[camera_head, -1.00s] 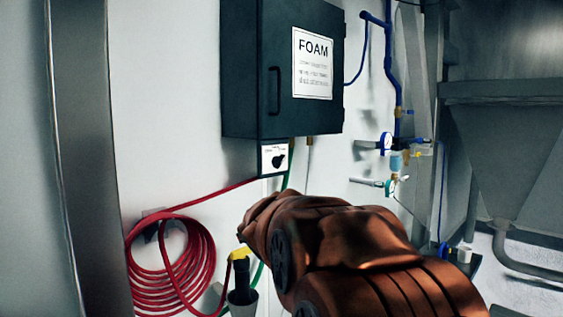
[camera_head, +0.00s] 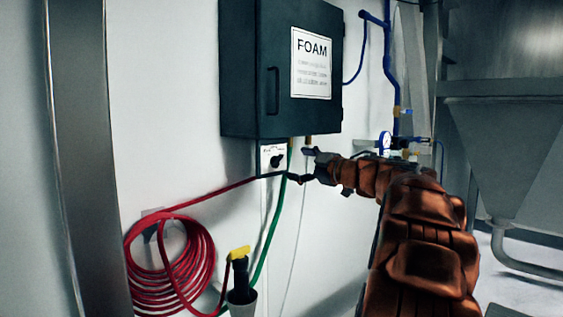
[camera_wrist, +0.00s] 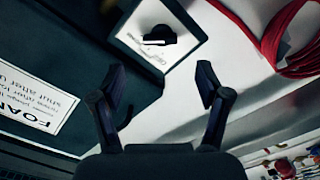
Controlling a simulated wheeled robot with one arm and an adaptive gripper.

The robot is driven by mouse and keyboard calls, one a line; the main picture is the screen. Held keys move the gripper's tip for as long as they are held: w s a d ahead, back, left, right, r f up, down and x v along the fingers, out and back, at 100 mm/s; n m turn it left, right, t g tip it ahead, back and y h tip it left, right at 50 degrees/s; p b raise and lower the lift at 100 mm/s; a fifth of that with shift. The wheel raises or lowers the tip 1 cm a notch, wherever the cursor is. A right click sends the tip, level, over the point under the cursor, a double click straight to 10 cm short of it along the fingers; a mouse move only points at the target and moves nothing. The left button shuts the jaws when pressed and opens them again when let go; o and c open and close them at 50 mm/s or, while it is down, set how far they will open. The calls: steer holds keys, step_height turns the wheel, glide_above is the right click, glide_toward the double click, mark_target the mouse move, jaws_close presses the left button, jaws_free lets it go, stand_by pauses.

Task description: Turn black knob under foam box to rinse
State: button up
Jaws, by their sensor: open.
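The black knob (camera_head: 276,161) sits on a small white plate (camera_head: 267,150) just under the dark foam box (camera_head: 245,70). In the wrist view the knob (camera_wrist: 160,35) shows on its plate (camera_wrist: 190,22), ahead of my fingertips and a little left of the middle between them. My gripper (camera_head: 298,165) is to the right of the knob in the head view, pointing toward it. In the wrist view my gripper (camera_wrist: 160,85) is open and empty, apart from the knob. The plate's lettering is too small to read.
A coiled red hose (camera_head: 170,260) hangs on the wall at lower left. A green hose (camera_head: 272,235) runs down below the box. A yellow-topped spray handle (camera_head: 240,254) stands below. Blue pipes and a gauge (camera_head: 385,141) are to the right.

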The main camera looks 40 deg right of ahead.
mark_target(279, 162)
steer(key=shift+w+p, duration=0.75)
steer(key=shift+w, duration=3.05)
steer(key=shift+c, duration=0.5)
steer(key=c, duration=1.1)
steer(key=shift+o, duration=0.2)
steer(key=shift+d+f+n, duration=0.1)
steer(key=shift+n, duration=0.3)
steer(key=n+b, duration=0.2)
steer(key=n, duration=0.1)
steer(key=shift+f+n, duration=0.2)
steer(key=shift+n, duration=0.1)
steer(key=shift+n+b, duration=1.25)
steer(key=shift+n, duration=0.85)
steer(key=shift+a, duration=0.2)
steer(key=o, duration=1.2)
steer(key=shift+r, duration=0.1)
steer(key=shift+c, duration=0.2)
